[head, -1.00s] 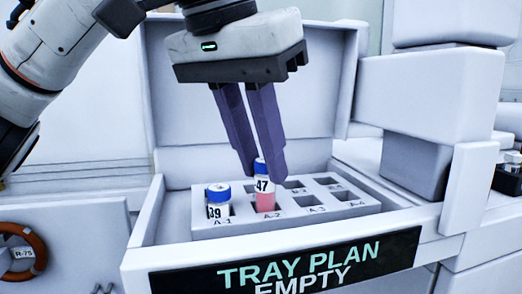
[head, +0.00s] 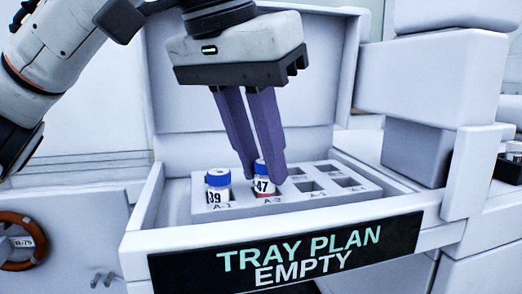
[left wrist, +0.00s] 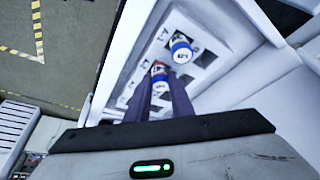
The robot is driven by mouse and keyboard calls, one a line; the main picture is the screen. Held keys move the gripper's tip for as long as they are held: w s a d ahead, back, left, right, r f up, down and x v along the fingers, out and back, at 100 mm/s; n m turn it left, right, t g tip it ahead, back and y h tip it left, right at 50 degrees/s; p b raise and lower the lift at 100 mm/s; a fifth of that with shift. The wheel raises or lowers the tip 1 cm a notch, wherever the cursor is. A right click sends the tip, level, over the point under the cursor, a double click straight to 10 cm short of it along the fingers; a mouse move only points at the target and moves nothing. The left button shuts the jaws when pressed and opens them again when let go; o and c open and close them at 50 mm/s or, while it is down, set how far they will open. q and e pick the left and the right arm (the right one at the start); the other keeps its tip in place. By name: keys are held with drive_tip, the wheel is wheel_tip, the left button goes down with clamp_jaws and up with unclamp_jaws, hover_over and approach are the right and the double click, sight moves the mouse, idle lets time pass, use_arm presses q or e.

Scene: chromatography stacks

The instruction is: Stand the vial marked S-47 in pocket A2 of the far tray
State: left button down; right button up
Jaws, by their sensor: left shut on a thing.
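The vial marked 47 (head: 262,187), with a blue cap and white label, stands upright in pocket A-2 of the pale tray (head: 330,204). Only a thin strip of its pink content shows above the tray. My left gripper (head: 264,177) comes down from above and is shut on this vial near its cap. In the left wrist view the held vial (left wrist: 159,84) sits between the purple fingers. The full label is partly hidden by a finger. My right gripper is not in view.
A blue-capped vial marked 39 (head: 218,190) stands in pocket A-1, close to the left of the held one. The other visible pockets look empty. A black sign (head: 285,252) reading TRAY PLAN EMPTY is on the front. A raised lid or panel (head: 330,80) stands behind the tray.

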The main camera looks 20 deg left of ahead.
use_arm(q)
drive_tip(key=shift+f, duration=0.15)
drive_tip(key=c, duration=1.1)
unclamp_jaws()
wheel_tip(320, 180, up, 3)
drive_tip(key=p, duration=0.2)
drive_tip(key=shift+f+p, duration=0.15)
drive_tip(key=shift+p, duration=0.2)
drive_tip(key=shift+r, duration=2.15)
